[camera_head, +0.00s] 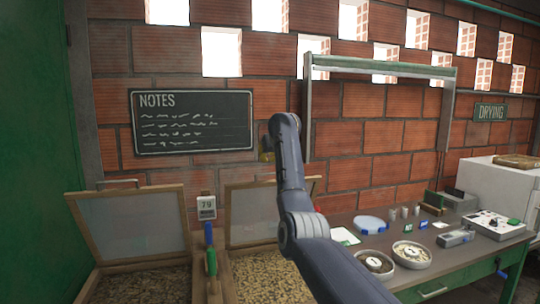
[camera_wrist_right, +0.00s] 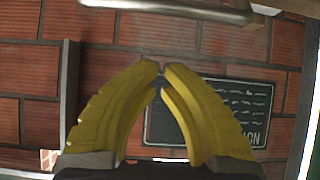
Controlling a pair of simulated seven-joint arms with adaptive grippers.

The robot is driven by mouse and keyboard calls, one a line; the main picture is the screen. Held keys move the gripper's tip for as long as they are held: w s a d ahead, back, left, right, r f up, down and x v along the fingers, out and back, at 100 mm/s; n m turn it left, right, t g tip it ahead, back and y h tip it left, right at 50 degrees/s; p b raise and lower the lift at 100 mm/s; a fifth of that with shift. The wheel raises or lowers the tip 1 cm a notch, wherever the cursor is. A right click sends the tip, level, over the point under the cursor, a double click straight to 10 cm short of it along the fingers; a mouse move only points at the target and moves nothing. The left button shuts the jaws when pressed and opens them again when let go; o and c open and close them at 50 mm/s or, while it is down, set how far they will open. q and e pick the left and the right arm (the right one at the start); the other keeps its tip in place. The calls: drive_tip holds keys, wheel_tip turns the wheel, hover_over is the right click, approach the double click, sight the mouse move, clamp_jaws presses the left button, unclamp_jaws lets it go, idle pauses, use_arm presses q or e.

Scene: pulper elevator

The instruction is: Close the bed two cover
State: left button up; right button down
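Two wood-framed covers stand raised over beds of beans in the head view. The right one, which I take as the bed two cover (camera_head: 250,214), leans back open above its bed (camera_head: 268,278). My right arm crosses in front of it and hides its right part. My right gripper (camera_head: 265,146) is beyond and above the cover's top edge, in front of the brick wall. In the right wrist view its yellow fingers (camera_wrist_right: 159,69) meet at the tips with nothing between them. A metal handle bar (camera_wrist_right: 180,8) passes just beyond the fingertips, apart from them. My left gripper is not in view.
The other cover (camera_head: 130,222) also stands open at the left. A small display (camera_head: 206,207) and green and blue handles stand between the beds. A table (camera_head: 450,262) with trays and devices is at the right. A notes board (camera_head: 192,121) hangs on the wall.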

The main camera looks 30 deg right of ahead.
sight(270, 181)
drive_tip(key=shift+s+a+f, duration=0.2)
drive_tip(key=shift+s+f, duration=0.45)
drive_tip(key=shift+s, duration=0.05)
drive_tip(key=shift+s+a+f, duration=0.15)
drive_tip(key=shift+s+f, duration=0.5)
drive_tip(key=shift+s, duration=0.05)
drive_tip(key=shift+a+f, duration=0.1)
